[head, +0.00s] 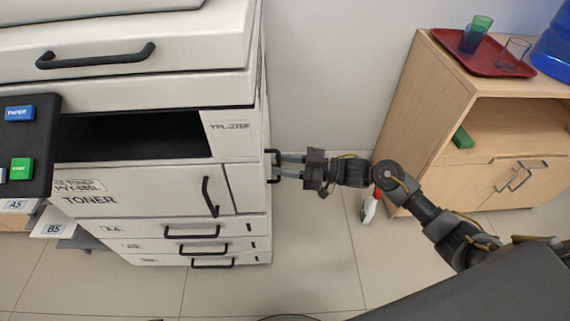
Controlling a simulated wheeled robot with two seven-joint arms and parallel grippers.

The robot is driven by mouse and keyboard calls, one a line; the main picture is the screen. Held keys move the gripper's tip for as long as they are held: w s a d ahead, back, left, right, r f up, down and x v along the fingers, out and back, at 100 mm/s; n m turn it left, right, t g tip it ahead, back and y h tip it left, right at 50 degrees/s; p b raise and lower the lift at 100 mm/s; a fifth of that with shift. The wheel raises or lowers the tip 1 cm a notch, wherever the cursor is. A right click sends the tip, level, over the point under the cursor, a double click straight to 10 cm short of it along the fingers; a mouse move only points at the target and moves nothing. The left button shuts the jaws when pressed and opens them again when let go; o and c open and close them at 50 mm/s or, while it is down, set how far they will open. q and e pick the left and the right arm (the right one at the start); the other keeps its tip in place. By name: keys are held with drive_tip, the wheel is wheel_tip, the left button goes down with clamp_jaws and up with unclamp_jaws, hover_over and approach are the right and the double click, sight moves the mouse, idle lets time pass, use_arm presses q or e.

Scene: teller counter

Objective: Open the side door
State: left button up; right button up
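A large white printer fills the left of the head view, with its right side (261,120) seen at a steep angle. A dark side handle (270,153) stands out from that side, level with the toner panel; the side door's edges cannot be made out. My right gripper (281,167) reaches in from the right, its fingertips at the handle. Its two fingers are apart, with a gap between them. Whether they touch the handle I cannot tell. My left gripper is not in view.
The printer's front has a toner door (140,190) and several drawers below. A control panel (22,145) juts in at left. A wooden cabinet (480,130) at right carries a red tray (480,62) with cups. A white-and-red bottle (369,210) stands on the floor between.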

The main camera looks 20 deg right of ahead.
clamp_jaws()
drive_tip(key=shift+d, duration=0.15)
